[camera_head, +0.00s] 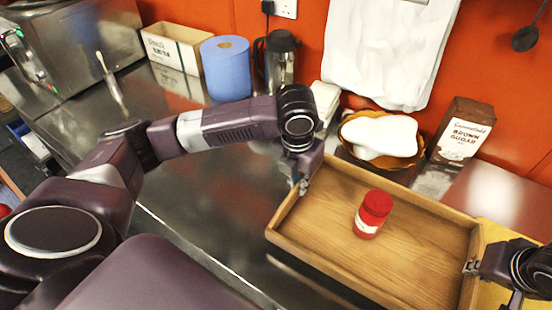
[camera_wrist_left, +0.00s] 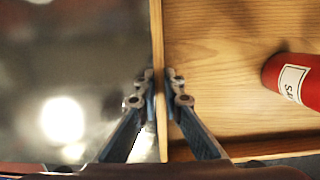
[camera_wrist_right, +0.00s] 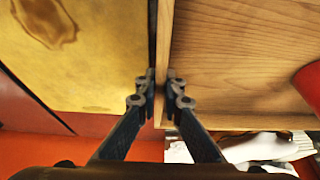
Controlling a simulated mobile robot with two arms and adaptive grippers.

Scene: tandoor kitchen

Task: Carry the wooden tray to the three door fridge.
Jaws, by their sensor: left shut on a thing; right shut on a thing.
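The wooden tray (camera_head: 420,270) is a shallow rectangular box at the lower right of the head view, over the front part of the steel counter. A red jar with a white label (camera_head: 372,214) stands upright inside it, near the middle. My left gripper (camera_head: 302,183) is shut on the tray's left wall; the left wrist view shows its fingers (camera_wrist_left: 162,95) on both sides of that wall. My right gripper (camera_head: 474,267) is shut on the right wall, which also shows between the fingers in the right wrist view (camera_wrist_right: 161,92). The three door fridge cannot be made out.
Behind the tray are a basket (camera_head: 350,143) with a white item and a brown sugar bag (camera_head: 463,130). A blue paper roll (camera_head: 226,70), a steel flask (camera_head: 280,62) and a cardboard box (camera_head: 175,46) stand further left. A yellow stained board (camera_wrist_right: 85,55) lies beyond the tray's right wall.

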